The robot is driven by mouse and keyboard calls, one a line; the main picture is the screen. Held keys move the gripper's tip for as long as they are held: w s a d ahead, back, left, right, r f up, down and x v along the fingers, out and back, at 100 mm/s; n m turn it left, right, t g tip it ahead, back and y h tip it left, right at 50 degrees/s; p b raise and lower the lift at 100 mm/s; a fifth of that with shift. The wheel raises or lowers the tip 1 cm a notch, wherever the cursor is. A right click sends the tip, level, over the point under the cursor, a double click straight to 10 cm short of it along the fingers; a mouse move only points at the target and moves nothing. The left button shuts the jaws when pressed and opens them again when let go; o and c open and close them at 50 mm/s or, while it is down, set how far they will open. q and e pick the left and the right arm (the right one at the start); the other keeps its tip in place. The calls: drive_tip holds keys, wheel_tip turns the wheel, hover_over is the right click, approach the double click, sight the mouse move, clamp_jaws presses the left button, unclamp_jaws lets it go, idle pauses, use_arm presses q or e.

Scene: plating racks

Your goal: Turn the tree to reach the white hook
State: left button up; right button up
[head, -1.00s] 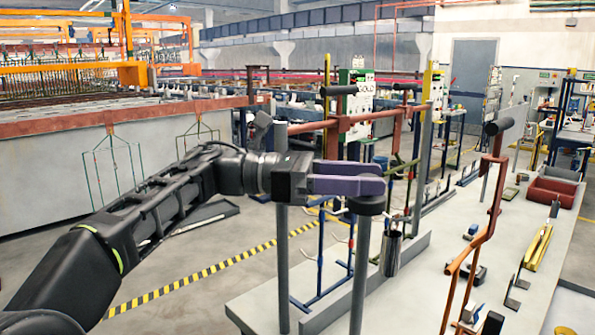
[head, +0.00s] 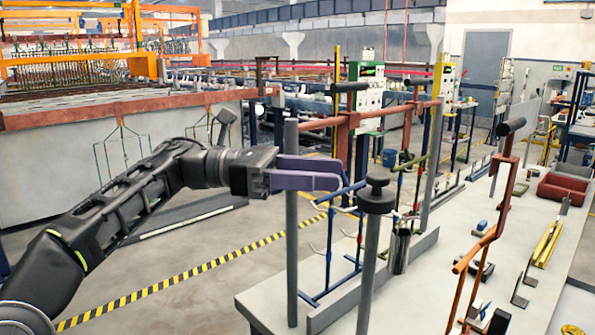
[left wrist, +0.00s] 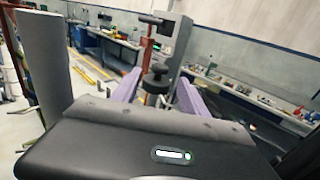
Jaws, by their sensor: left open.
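A blue tree (head: 328,240) with several pale hooks stands on the grey bench, behind the grey posts. A white hook (head: 349,234) shows on its right side; which hook is the task's one I cannot tell. My left gripper (head: 338,177) is open and empty, level with the upper part of the tree and in front of it. Its purple fingers point right, toward a grey post with a black knob (head: 376,195). In the left wrist view the black knob (left wrist: 158,77) shows between the fingers, beyond their tips. My right gripper is out of view.
An orange bent frame (head: 490,235) stands at the front right. Several tools and a red bin (head: 563,187) lie on the bench.

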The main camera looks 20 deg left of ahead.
use_arm(q)
drive_tip(key=shift+s+a+r, duration=0.1)
drive_tip(key=shift+s+a, duration=0.1)
drive_tip(key=shift+a, duration=0.75)
drive_tip(key=shift+s+a, duration=0.15)
drive_tip(key=shift+a, duration=0.75)
